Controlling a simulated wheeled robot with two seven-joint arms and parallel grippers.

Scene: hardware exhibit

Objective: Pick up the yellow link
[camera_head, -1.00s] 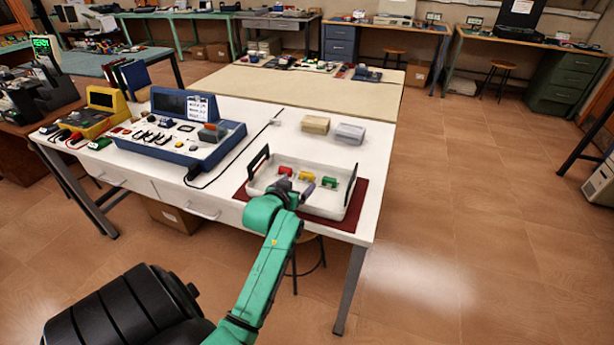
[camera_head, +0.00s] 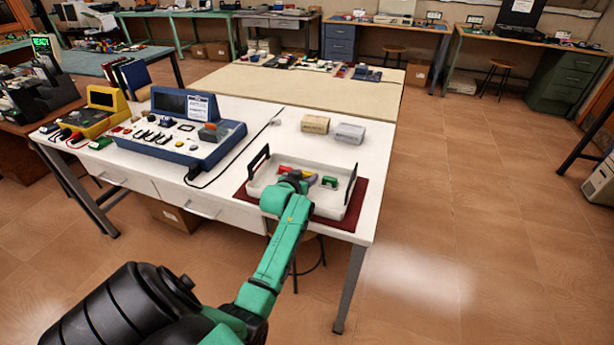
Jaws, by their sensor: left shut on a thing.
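The yellow link (camera_head: 310,175) shows partly in the head view, low in the white tray (camera_head: 333,211) between the red and green links. My left gripper (camera_head: 300,177) reaches into the tray from the front and is shut on the yellow link. The gripper covers most of the link, so I cannot tell whether it is clear of the tray floor. My right gripper is not in view.
The red link (camera_head: 284,169) is just left of the gripper, the green link (camera_head: 329,182) just right. The tray has black upright handles and sits on a dark red mat (camera_head: 358,201). Two small boxes (camera_head: 315,124) (camera_head: 350,133) stand behind. A blue console (camera_head: 187,130) is left.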

